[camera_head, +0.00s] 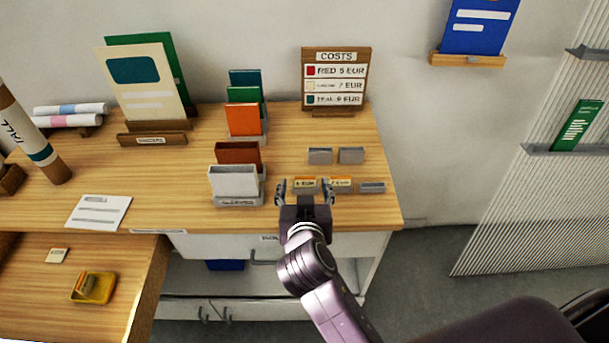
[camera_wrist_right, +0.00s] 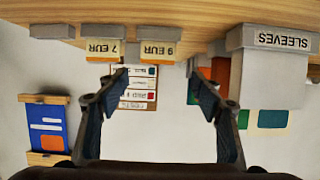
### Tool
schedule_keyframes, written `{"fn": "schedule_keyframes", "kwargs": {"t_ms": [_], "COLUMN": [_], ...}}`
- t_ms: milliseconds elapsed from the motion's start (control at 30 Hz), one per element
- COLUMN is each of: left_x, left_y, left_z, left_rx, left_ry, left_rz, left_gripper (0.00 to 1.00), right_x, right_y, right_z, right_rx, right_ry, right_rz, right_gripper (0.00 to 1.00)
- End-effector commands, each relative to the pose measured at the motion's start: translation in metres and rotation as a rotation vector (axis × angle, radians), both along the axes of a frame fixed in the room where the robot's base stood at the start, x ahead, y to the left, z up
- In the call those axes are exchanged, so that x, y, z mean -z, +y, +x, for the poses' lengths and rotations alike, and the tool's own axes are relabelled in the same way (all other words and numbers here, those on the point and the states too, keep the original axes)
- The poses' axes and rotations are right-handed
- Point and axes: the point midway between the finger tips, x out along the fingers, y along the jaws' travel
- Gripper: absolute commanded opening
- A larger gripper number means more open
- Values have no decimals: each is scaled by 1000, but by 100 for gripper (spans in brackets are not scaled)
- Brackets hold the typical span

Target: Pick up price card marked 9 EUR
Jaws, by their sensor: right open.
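The 9 EUR price card (camera_head: 305,182) is a small orange and cream card in a grey holder on the wooden table, left of the 7 EUR card (camera_head: 340,182). In the right wrist view, which is upside down, the 9 EUR card (camera_wrist_right: 158,50) hangs near the top beside the 7 EUR card (camera_wrist_right: 103,48). My right gripper (camera_head: 306,190) is open, with its fingers on either side of the 9 EUR card in the head view. In the wrist view, the fingertips (camera_wrist_right: 158,77) are empty and the card lies beyond them. My left gripper is not in view.
Grey empty holders (camera_head: 320,156) stand behind the cards, and another (camera_head: 372,187) is to the right. A white sleeves box (camera_head: 235,182) stands close on the left. The costs board (camera_head: 336,78) stands at the back. A yellow tray (camera_head: 97,288) is on the lower left table.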

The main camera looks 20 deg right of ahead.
Motion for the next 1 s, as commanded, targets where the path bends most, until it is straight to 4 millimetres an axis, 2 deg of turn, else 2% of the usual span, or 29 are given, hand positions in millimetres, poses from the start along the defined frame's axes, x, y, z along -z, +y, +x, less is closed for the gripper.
{"fn": "schedule_keyframes", "kwargs": {"t_ms": [433,700,1000], "left_x": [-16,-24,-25], "left_y": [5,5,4], "left_z": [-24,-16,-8], "left_rx": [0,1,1], "left_ry": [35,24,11], "left_rz": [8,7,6], "left_gripper": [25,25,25], "right_x": [19,33,36], "right_y": [-15,-22,-22], "right_z": [36,59,61], "right_rx": [0,-2,-1], "right_ry": [2,2,2], "right_rz": [-5,-1,1], "right_gripper": [60,60,60]}}
